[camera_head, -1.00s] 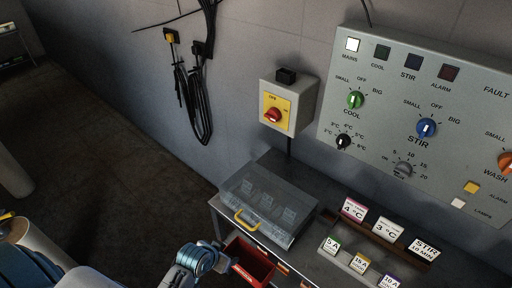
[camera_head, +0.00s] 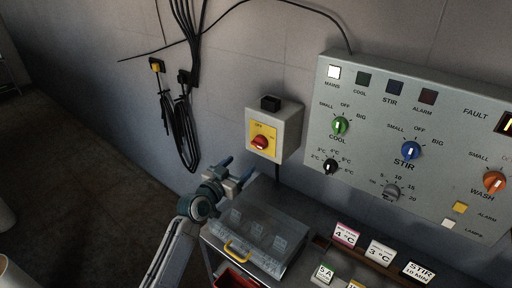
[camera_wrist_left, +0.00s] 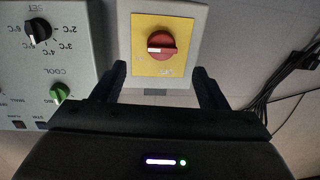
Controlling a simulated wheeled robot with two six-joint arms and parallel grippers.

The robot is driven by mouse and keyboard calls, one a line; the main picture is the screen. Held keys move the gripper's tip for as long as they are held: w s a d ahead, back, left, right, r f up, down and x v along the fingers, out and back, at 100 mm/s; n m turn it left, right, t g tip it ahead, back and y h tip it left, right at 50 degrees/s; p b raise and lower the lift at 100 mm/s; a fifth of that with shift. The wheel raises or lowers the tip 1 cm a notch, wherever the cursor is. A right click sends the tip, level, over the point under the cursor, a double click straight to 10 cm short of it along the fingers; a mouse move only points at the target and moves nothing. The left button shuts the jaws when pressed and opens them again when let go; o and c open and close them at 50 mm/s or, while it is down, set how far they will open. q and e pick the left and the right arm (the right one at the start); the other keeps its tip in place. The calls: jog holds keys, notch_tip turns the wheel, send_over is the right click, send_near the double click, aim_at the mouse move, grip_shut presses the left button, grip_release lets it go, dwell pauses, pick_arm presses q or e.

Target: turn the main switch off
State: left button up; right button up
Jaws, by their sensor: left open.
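The main switch is a red rotary knob (camera_head: 260,142) on a yellow plate (camera_head: 264,133) of a grey wall box (camera_head: 289,132). The red knob (camera_wrist_left: 161,44) also shows in the left wrist view, upside down, beyond and between the fingers. My left gripper (camera_head: 238,168) is open and empty, below and left of the box in the head view, apart from the knob. In the left wrist view its fingers (camera_wrist_left: 161,84) stand apart on either side of the box's lower part. My right gripper is not in view.
A grey control panel (camera_head: 432,115) with lamps and coloured knobs is right of the box. Below stand a clear-lidded case (camera_head: 262,226) with a yellow handle and label blocks (camera_head: 381,252) on a table. Black cables (camera_head: 180,125) hang at left.

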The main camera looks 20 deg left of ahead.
aim_at(257, 146)
pick_arm(q)
jog(key=x, duration=0.3)
jog(key=p+x, duration=0.1)
jog(key=x, duration=0.3)
jog(key=r+p+x, duration=0.1)
jog(key=x, duration=0.3)
jog(key=shift+w+a+r, duration=0.1)
jog(key=shift+a, duration=0.05)
jog(key=c, duration=0.9)
